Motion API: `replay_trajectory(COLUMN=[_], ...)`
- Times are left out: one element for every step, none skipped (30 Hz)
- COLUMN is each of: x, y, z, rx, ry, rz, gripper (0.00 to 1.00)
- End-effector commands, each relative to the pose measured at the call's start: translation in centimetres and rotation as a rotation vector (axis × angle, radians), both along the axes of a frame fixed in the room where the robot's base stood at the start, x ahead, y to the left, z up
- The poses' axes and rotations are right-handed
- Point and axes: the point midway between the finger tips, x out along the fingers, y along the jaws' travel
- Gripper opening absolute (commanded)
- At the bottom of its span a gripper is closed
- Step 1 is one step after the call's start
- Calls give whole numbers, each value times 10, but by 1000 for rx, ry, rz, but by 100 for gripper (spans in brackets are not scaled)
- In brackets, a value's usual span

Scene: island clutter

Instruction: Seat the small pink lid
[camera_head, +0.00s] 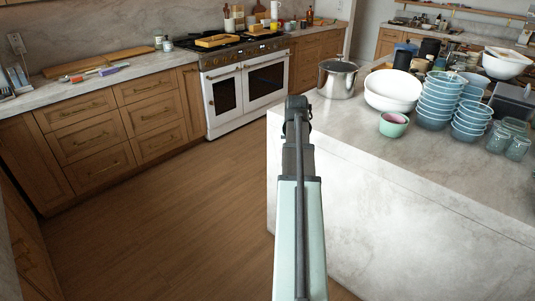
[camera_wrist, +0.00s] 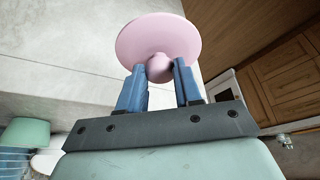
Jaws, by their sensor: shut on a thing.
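The small pink lid (camera_wrist: 158,36) is a round disc with a knob in the wrist view. My gripper (camera_wrist: 160,70) is shut on its knob, with one blue finger on each side. In the head view the lid and fingers are hidden behind my arm, which reaches towards the island's left edge. A small mint-green pot with a pink inside (camera_head: 393,124) stands upright and uncovered on the island, right of my arm. A mint-green thing, likely this pot (camera_wrist: 25,132), shows at the lower left of the wrist view, apart from the lid.
The marble island (camera_head: 440,188) holds a steel pot (camera_head: 337,79), a large white bowl (camera_head: 392,92), stacks of blue bowls (camera_head: 437,103) and glass jars (camera_head: 517,149). Its near part is bare. A white stove (camera_head: 247,88) and wooden cabinets (camera_head: 105,125) line the left.

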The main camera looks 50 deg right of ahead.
Motion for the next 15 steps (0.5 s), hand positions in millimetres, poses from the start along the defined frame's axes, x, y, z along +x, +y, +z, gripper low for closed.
replay_trajectory(x=[-9, -14, -22, -28, -35, -43, -50, -56, -65, -72, -79, -89, -96, -103, -113], y=[-21, -30, -43, -53, -62, -75, -85, -94, -107, -117, -126, -138, -148, -157, -169], z=[5, 8, 11, 14, 16, 20, 23, 26, 30, 33, 35, 39, 42, 45, 49], rx=[0, -1, 0, 0, 0, 0, -1, -1, -1, -1, -1, -1, 0, 0, 1], ry=[0, 0, 0, 0, 0, 0, -1, -1, -1, -2, -1, -1, 0, -1, 0], rz=[-27, -41, -61, -74, -90, -108, -122, -136, -156, -170, -184, -202, -215, -229, -246], gripper=[4, 4, 4, 4, 4, 4, 4, 4, 4, 4, 4, 4, 4, 4, 4])
